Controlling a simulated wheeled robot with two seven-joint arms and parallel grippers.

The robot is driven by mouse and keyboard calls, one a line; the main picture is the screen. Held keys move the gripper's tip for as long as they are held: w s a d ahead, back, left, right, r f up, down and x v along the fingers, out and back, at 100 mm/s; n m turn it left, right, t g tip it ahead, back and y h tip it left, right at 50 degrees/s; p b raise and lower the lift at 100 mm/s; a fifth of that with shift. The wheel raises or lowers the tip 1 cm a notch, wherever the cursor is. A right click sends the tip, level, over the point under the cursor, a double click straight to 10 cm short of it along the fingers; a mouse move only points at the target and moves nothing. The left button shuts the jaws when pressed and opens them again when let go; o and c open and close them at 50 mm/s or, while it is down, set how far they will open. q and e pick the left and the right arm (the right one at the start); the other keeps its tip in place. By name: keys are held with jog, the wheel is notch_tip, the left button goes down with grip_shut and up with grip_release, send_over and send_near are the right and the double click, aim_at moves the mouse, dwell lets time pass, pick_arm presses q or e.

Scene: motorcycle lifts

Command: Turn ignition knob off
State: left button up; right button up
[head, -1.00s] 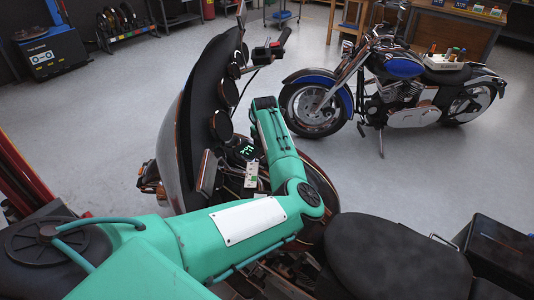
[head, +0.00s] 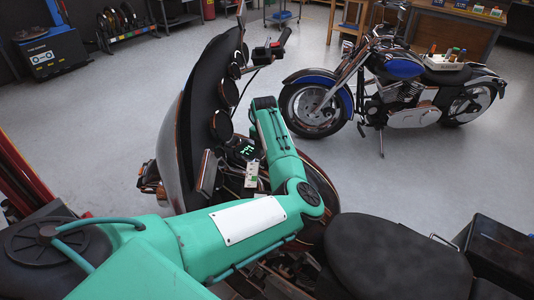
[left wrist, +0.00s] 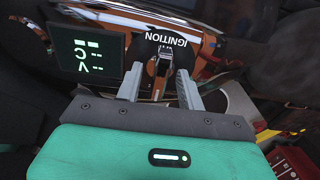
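My right gripper is in neither view.
A small display with green characters (left wrist: 87,53) sits left of the knob; it also shows in the head view (head: 243,149). The black seat (head: 395,258) is at the lower right. A blue motorcycle (head: 405,68) stands behind on open grey floor.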

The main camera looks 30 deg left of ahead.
pick_arm(q)
notch_tip(320, 180, up, 14)
jog(key=b, duration=0.3)
jog(key=shift+s+b, duration=0.35)
jog(key=shift+f, duration=0.15)
dwell(0.3)
